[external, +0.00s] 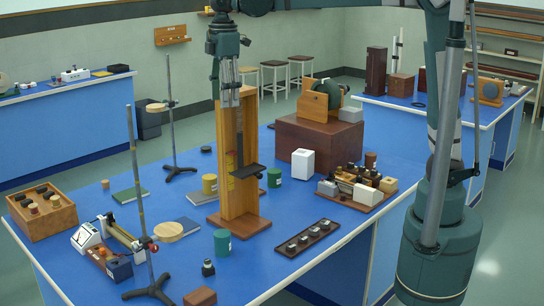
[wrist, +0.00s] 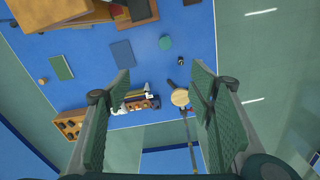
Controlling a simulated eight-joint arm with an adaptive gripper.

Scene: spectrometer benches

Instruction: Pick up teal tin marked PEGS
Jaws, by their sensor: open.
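A teal tin (external: 222,242) stands upright on the blue bench, near its front edge. A round teal top (wrist: 165,42) shows in the wrist view, beside a small black bottle, and looks like the same tin. A darker green tin (external: 274,177) stands further back. I cannot read a PEGS marking on either. My gripper (external: 230,100) hangs high above the bench, apart from the tins, overlapping the top of a wooden upright in the external view. In the wrist view my gripper (wrist: 160,80) has its fingers spread wide with nothing held between them.
The tall wooden stand (external: 234,165) rises behind the front teal tin. The black bottle (external: 208,268) is close to that tin. Retort stands (external: 139,190) rise at left. A dark tray (external: 307,238) lies to the right. Blue bench surface is clear around the tin's right side.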

